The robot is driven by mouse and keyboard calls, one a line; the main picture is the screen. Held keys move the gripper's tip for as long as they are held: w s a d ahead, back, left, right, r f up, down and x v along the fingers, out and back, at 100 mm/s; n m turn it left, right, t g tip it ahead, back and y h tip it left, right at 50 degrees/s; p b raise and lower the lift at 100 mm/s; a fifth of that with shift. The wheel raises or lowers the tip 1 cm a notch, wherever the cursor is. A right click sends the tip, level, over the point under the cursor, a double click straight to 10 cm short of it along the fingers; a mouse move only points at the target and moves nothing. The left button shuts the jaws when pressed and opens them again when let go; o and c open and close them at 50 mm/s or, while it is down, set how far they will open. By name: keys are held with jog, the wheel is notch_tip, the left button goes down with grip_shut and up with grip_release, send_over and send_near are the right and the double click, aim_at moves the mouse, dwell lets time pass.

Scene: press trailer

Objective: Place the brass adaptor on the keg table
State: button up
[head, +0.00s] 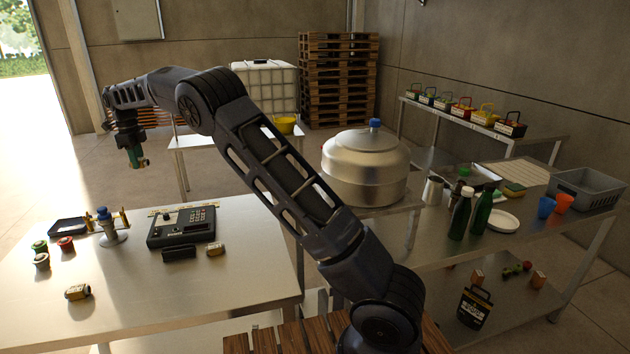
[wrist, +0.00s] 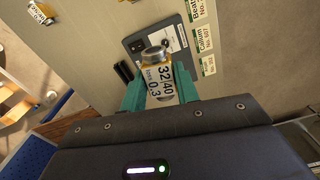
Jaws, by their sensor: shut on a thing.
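The brass adaptor (wrist: 158,78) is a small brass-coloured piece with a silver round end and a white label reading 32/40 and 0.3. My gripper (wrist: 160,92) is shut on it, one green finger on each side. In the head view, my gripper (head: 135,156) hangs high at the left, above and behind the front table, with only a sliver of the adaptor showing. The keg table (head: 402,208) stands at the middle right, well apart from my gripper.
The front table (head: 190,290) carries a keypad device (head: 182,228), a blue-topped fitting (head: 107,228) and other small brass pieces (head: 77,292). Bottles (head: 461,212) and a grey crate (head: 588,188) occupy the right table.

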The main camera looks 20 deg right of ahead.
jog(key=w+d+m, duration=0.2)
jog(key=w+d, duration=0.2)
jog(key=d, duration=0.7)
jog(key=w+d+m, duration=0.1)
jog(key=w+d, duration=0.3)
jog(key=d, duration=0.6)
jog(key=w+d+m, duration=0.2)
jog(key=w+d, duration=0.2)
jog(key=d, duration=0.7)
jog(key=s+d+m, duration=0.3)
jog(key=d+m, duration=0.1)
jog(key=d, duration=2.8)
jog(key=s+d+m, duration=0.2)
jog(key=s+d, duration=0.6)
jog(key=d, duration=0.4)
jog(key=s+d+m, duration=0.3)
jog(key=s+d, duration=0.5)
jog(key=d, duration=0.3)
jog(key=s+d+m, duration=0.2)
jog(key=s+d, duration=0.7)
jog(key=d, duration=0.3)
jog(key=f, duration=2.1)
jog(key=shift+w+a, duration=0.15)
jog(key=shift+w, duration=0.15)
jog(key=shift+f, duration=2.45)
jog(key=shift+f, duration=0.1)
